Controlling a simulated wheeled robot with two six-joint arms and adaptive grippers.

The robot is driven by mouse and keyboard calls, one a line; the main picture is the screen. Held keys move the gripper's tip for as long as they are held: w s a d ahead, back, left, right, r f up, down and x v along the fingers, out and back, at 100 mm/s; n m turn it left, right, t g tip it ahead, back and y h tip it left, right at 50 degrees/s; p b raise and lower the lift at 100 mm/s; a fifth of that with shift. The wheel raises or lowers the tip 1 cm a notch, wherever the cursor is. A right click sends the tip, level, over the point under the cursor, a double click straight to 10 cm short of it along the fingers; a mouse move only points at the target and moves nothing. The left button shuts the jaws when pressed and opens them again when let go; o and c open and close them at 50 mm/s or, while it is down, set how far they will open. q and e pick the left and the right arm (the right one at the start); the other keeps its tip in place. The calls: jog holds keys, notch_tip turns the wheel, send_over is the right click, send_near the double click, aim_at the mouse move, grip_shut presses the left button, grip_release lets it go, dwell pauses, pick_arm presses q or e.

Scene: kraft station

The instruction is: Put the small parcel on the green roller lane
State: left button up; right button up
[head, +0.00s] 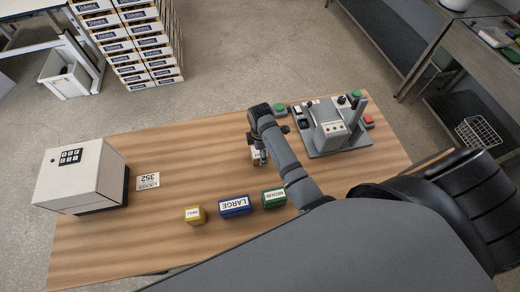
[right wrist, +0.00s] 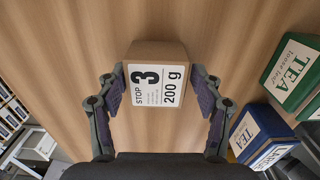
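A small brown carton (right wrist: 158,52) with a white label reading "STOP 3 200 g" is in the right wrist view. It also shows in the head view (head: 257,155), partly hidden by my right arm. My right gripper (right wrist: 161,92) is open, with its fingers on either side of the carton. A gap shows on the right side; I cannot tell whether the left finger touches. In the head view the right gripper (head: 261,151) is low over the wooden table. I see no roller lane. My left gripper is not in view.
Yellow (head: 195,215), blue "LARGE" (head: 235,205) and green "MEDIUM" (head: 274,198) boxes stand along the near table edge. A white keypad box (head: 80,175) and a "352" card (head: 148,181) are at left. A grey device (head: 329,128) with buttons stands right. The table's middle is clear.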

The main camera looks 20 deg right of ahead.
jog(key=shift+o, duration=0.8)
jog(key=shift+s+r, duration=0.1)
jog(key=shift+s, duration=0.05)
jog(key=shift+w, duration=0.3)
notch_tip(320, 180, up, 3)
jog(key=shift+f+b, duration=0.1)
jog(key=shift+b, duration=0.45)
notch_tip(320, 180, up, 6)
jog(key=shift+r+b, duration=0.15)
jog(key=shift+b, duration=0.65)
pick_arm(q)
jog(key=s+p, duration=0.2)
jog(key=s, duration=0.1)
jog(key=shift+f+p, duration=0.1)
jog(key=shift+p, duration=0.3)
pick_arm(e)
notch_tip(320, 180, up, 3)
jog(key=shift+s+f, duration=0.1)
jog(key=shift+o, duration=0.4)
